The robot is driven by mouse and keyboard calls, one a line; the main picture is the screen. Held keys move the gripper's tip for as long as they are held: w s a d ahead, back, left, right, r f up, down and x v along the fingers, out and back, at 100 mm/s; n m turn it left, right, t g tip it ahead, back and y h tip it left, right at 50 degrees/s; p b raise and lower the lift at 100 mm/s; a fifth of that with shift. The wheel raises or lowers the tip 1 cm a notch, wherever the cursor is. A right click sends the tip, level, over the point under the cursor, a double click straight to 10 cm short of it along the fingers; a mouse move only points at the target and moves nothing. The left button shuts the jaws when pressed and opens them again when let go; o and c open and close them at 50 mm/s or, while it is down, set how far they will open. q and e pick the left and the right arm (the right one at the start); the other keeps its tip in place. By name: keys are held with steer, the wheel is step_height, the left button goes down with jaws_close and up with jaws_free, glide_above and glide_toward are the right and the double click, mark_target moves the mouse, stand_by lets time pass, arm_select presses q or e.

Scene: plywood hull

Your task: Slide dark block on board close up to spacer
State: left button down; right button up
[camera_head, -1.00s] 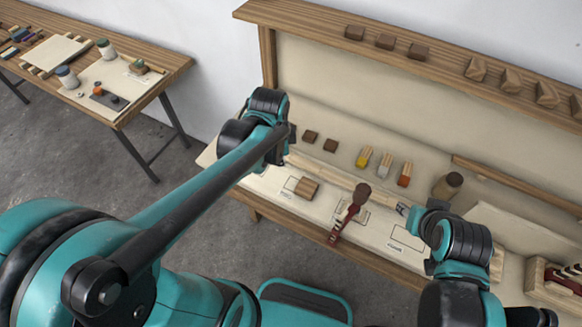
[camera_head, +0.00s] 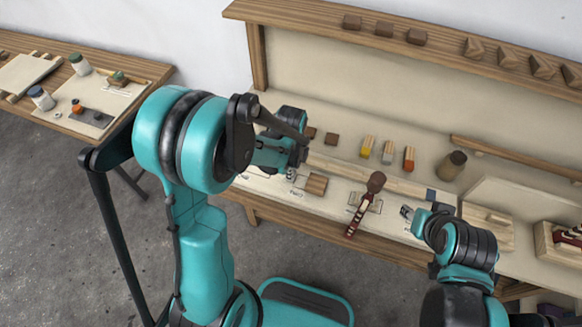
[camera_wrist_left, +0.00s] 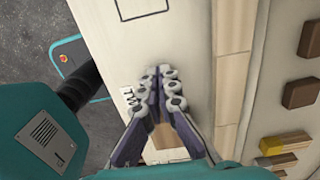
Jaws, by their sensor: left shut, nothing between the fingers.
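A light wooden strip (camera_head: 390,184) runs along the bench; it also shows in the left wrist view (camera_wrist_left: 232,62). A dark blue-grey block (camera_head: 441,199) sits at its right end, beside my right gripper. I cannot tell which piece is the spacer. My left gripper (camera_head: 291,174) is over the bench's left part, by a brown wooden block (camera_head: 316,184). In the left wrist view its fingers (camera_wrist_left: 160,75) are together, empty, over the pale bench top left of the strip. My right gripper (camera_head: 406,211) hangs near the front right; its finger gap is unclear.
Two dark brown blocks (camera_head: 332,138), colour-ended blocks (camera_head: 388,151) and a brown jar (camera_head: 452,165) stand behind the strip. A wooden tray (camera_head: 488,222) is at the right. A side table (camera_head: 145,72) stands left.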

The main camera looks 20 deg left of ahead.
mark_target(333, 192)
arm_select(q)
steer(key=shift+s+d+r, duration=0.1)
steer(key=shift+d+r, duration=0.1)
steer(key=shift+d, duration=1.75)
steer(key=d+b, duration=0.1)
steer(key=d, duration=0.9)
steer(key=shift+s+d, duration=0.15)
